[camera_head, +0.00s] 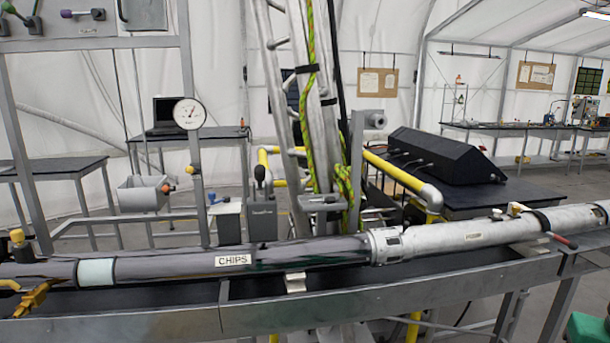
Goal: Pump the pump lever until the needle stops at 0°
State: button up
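A round white gauge (190,113) with a red needle stands on a grey post at the left. Its needle points up and to the right; the scale marks are too small to read. A grey box (262,220) with an upright dark handle (260,176) stands behind the long pipe. A dark handle with a red tip (562,240) sticks out from the pipe's right part. I cannot tell which of these handles is the pump lever. My gripper is not in view.
A long grey pipe (330,253), with a part labelled CHIPS (233,260), lies across a metal trough (330,309) in front. A yellow clamp-like part (31,299) sits at the left end. Behind are metal and yellow tubes, a black case (440,157) and tables.

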aim_at(259, 170)
jog(key=z, duration=2.25)
jog(key=k, duration=1.6)
jog(key=u, duration=2.1)
jog(key=i, duration=0.6)
jog(key=u, duration=0.1)
